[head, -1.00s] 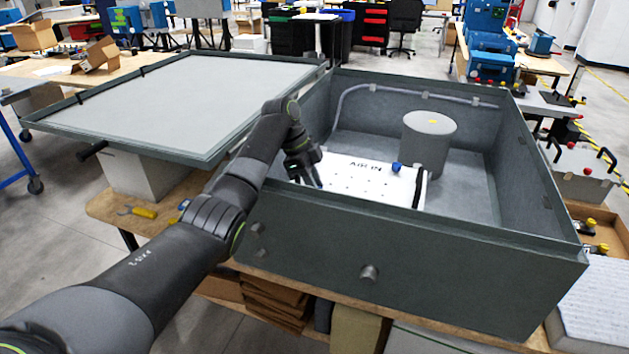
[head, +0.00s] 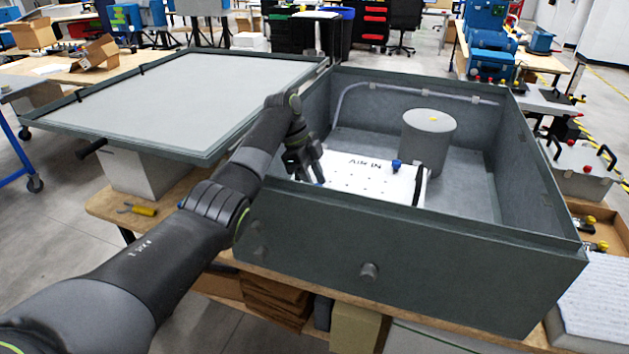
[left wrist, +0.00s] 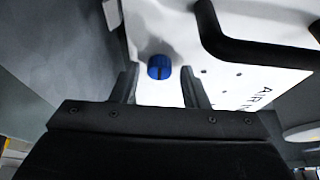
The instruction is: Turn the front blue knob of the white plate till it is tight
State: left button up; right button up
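The white plate (head: 365,181), marked AIR IN, lies inside the dark grey box. One blue knob (head: 397,165) stands at its right end. In the left wrist view a blue knob (left wrist: 160,67) sits on the white plate (left wrist: 228,82) near its edge. My left gripper (head: 316,180) is over the plate's left end. In the left wrist view the left gripper (left wrist: 158,70) is open, with one finger on each side of the knob and a gap at both sides. How deep the fingers reach around it I cannot tell. My right gripper is out of view.
The box's front wall (head: 400,255) stands between me and the plate. A grey cylinder (head: 428,143) stands behind the plate. A black handle (left wrist: 255,48) shows beside the knob in the left wrist view. The grey lid panel (head: 190,100) lies to the left.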

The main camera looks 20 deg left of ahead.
pick_arm(q)
jog(key=shift+o, duration=0.3)
jog(key=v, duration=1.7)
jog(key=shift+r+b, duration=0.2)
jog(key=shift+b, duration=0.25)
